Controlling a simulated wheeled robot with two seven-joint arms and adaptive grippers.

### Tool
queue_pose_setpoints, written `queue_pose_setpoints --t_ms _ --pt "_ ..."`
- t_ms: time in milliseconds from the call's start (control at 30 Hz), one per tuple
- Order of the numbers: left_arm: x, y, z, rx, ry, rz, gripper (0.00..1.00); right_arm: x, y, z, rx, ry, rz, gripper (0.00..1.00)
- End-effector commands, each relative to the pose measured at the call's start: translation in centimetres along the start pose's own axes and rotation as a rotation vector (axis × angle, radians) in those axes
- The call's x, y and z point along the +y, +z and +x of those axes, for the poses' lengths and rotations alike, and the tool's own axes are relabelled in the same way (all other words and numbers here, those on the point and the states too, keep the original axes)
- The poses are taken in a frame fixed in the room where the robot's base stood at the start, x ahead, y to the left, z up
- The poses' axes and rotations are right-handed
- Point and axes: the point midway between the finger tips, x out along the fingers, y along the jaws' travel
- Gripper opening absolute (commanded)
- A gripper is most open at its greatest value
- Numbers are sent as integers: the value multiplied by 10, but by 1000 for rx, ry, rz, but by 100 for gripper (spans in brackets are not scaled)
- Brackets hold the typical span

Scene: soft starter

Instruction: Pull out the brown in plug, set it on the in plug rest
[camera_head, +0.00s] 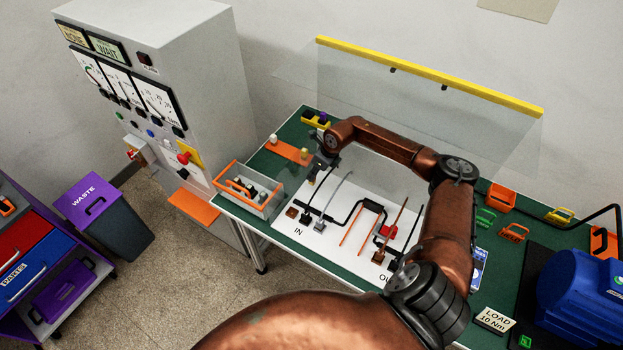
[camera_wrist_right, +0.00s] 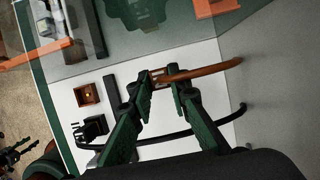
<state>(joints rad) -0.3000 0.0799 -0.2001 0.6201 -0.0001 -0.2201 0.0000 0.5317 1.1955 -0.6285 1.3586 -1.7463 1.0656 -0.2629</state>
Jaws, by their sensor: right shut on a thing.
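My right gripper (camera_head: 320,168) is above the far edge of the white board (camera_head: 335,188). In the wrist view its green fingers (camera_wrist_right: 162,86) are shut on the brown plug (camera_wrist_right: 159,79), whose brown cable (camera_wrist_right: 210,73) runs off to the right. The plug looks clear of the board. The brown IN socket (camera_head: 292,212) is empty; it shows also in the wrist view (camera_wrist_right: 87,95). An orange plate (camera_head: 289,151) lies behind the board; I cannot tell whether it is the in plug rest. My left gripper is not in view.
A black plug (camera_head: 305,217) and a grey plug (camera_head: 319,227) sit beside the IN socket. A clear screen with a yellow top bar (camera_head: 430,75) rises behind the bench. A grey cabinet (camera_head: 200,50) stands at left.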

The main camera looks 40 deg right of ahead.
Motion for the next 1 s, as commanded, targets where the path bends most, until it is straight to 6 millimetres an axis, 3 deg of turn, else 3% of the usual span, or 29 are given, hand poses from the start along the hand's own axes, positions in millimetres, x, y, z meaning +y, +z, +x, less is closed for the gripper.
queue_pose_setpoints --t_ms 1000 --pt "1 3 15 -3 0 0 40 0 -7 19 1 0 0 0"
